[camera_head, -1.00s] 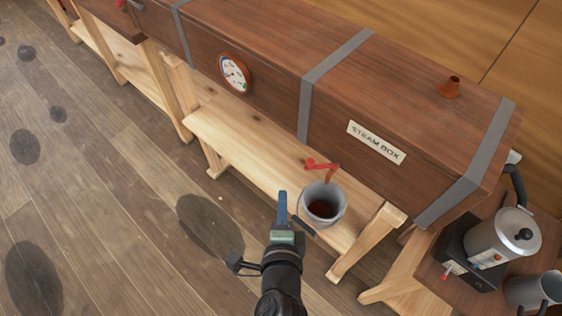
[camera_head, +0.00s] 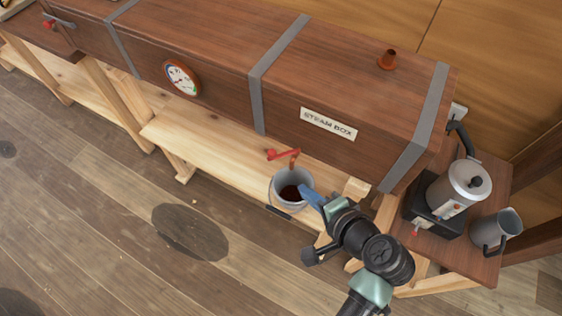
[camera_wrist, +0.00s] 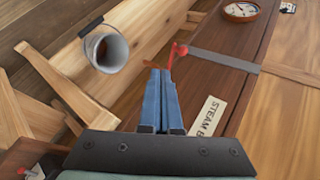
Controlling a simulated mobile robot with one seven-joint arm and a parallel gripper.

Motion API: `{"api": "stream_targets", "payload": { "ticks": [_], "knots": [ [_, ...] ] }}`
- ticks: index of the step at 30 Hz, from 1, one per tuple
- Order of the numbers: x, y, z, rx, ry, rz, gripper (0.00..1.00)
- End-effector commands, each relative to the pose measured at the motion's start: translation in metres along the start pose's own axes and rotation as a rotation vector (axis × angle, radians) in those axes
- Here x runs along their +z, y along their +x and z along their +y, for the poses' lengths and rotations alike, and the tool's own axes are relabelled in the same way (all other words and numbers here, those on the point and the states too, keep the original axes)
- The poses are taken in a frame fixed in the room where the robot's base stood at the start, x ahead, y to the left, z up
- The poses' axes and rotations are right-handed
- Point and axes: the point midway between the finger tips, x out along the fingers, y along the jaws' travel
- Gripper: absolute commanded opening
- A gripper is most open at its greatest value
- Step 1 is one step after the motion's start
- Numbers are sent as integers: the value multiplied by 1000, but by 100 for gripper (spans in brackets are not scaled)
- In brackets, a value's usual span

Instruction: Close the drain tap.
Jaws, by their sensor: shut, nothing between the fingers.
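The drain tap has a red lever handle (camera_head: 282,154) and a copper-coloured body (camera_head: 294,160) under the lower front edge of the steam box (camera_head: 365,160). In the head view the lever points left from the tap, roughly along the box. A grey bucket (camera_head: 277,188) with dark brown liquid stands below it. My gripper (camera_head: 304,189) is shut and empty, with its blue fingers over the bucket's right side in the head view. In the wrist view the fingertips (camera_wrist: 161,72) appear close to the red handle (camera_wrist: 178,51); contact cannot be told.
The bucket stands on a pale wooden bench (camera_head: 215,150). A dial gauge (camera_head: 181,77) is on the box front. At right, a side table (camera_head: 478,265) carries a kettle (camera_head: 459,186) on a black base and a metal jug (camera_head: 495,230). The floor at left is open.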

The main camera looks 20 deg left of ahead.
Motion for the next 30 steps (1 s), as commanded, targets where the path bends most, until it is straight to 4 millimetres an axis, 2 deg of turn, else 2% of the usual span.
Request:
{"api": "stream_targets", "payload": {
  "ticks": [9,13,19,30],
  "knots": [
    [1,63,-1,2,0,-3,0],
    [1,85,-1,2,-1,-3,0],
    [1,103,-24,0,-3,-1,0],
    [1,112,-30,1,0,1,0]
  ]
}}
